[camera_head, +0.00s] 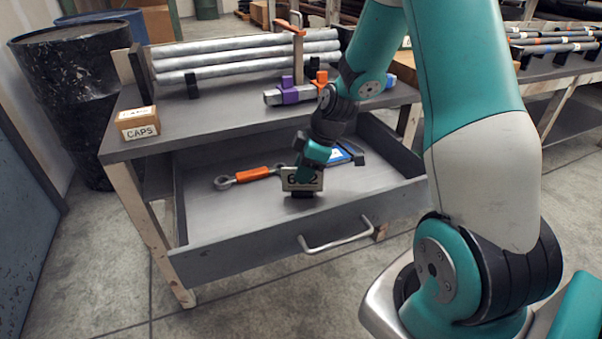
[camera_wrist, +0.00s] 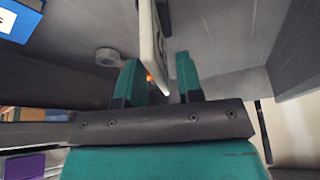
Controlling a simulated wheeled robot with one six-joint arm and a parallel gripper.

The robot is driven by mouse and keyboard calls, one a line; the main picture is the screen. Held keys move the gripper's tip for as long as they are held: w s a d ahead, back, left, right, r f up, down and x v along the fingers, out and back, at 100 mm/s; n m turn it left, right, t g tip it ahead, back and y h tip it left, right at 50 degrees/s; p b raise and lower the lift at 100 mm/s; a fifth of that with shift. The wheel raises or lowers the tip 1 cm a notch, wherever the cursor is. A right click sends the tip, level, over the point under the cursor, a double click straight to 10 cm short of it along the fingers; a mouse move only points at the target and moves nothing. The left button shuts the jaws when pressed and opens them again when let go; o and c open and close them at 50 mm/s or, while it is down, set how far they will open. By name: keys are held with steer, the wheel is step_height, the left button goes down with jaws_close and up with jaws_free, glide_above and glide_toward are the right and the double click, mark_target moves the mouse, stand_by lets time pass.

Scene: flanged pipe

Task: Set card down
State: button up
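The card (camera_head: 302,180) is a pale upright plate with large dark digits, partly hidden by my gripper. It stands above a small black base (camera_head: 302,194) on the floor of the open drawer (camera_head: 225,215). In the wrist view the card (camera_wrist: 152,42) shows nearly edge-on, its near end between my two teal fingers. My gripper (camera_wrist: 160,82) is open around the card, with gaps visible beside it.
An orange-handled wrench (camera_head: 250,176) lies left of the card in the drawer; a blue-and-white item (camera_head: 345,153) lies behind right. Drawer walls and front handle (camera_head: 336,236) surround the space. Pipes (camera_head: 245,55), a CAPS box (camera_head: 138,122) and a purple clamp (camera_head: 290,92) are on the bench above.

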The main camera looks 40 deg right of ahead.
steer(key=p+v, duration=0.2)
steer(key=v, duration=0.7)
steer(key=shift+d+r, duration=0.1)
steer(key=shift+r, duration=0.25)
steer(key=s+a+r, duration=0.3)
steer(key=a+r, duration=0.2)
steer(key=a, duration=0.5)
steer(key=s+a+r+m+g, duration=0.1)
steer(key=s+a+r, duration=0.1)
steer(key=s+a, duration=0.5)
steer(key=s+a+r+m+g, duration=0.1)
steer(key=s+a+r+m, duration=0.1)
steer(key=s+a, duration=0.6)
steer(key=shift+s+r+g+y, duration=0.4)
steer(key=shift+s+r, duration=0.3)
steer(key=shift+r, duration=0.1)
steer(key=shift+c, duration=0.5)
